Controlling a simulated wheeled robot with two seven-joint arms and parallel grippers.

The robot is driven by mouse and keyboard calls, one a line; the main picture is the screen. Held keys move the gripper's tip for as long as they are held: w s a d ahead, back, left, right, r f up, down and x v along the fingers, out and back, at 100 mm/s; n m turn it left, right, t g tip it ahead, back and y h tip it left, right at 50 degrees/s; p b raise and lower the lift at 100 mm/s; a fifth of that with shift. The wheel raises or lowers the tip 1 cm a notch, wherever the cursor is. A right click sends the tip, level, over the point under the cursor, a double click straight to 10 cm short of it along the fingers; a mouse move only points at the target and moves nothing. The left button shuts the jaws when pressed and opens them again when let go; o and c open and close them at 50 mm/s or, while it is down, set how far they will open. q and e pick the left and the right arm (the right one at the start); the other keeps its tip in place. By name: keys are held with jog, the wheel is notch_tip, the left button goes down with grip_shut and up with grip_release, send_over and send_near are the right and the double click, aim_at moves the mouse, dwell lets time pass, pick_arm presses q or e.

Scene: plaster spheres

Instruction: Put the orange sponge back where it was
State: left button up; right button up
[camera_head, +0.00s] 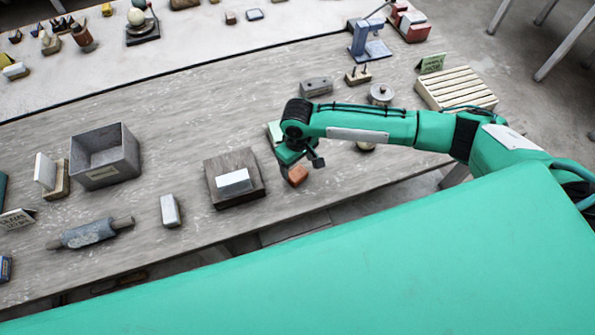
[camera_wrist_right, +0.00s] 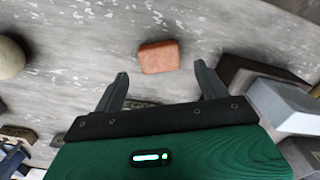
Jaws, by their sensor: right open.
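The orange sponge (camera_head: 297,175) is a small orange-brown block lying on the grey table near its front edge. In the right wrist view the sponge (camera_wrist_right: 159,57) lies beyond the fingertips, roughly centred between them, with bare table around it. My right gripper (camera_head: 302,160) hangs over the table just behind the sponge in the head view. In the wrist view the right gripper (camera_wrist_right: 160,82) has its fingers spread wide with nothing between them. Whether a fingertip touches the sponge is not clear, but it looks apart. My left gripper is not in view.
A dark wooden block (camera_head: 233,192) with a white block (camera_head: 233,181) on top stands left of the sponge. A grey open box (camera_head: 104,174), a rolling pin (camera_head: 90,233) and a pale block (camera_head: 170,211) lie farther left. A slatted wooden rack (camera_head: 456,90) stands back right.

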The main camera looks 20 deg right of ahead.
aim_at(298, 172)
notch_tip(298, 172, up, 7)
jog(key=b, duration=0.1)
jog(key=shift+b, duration=0.3)
jog(key=shift+w+f, duration=0.1)
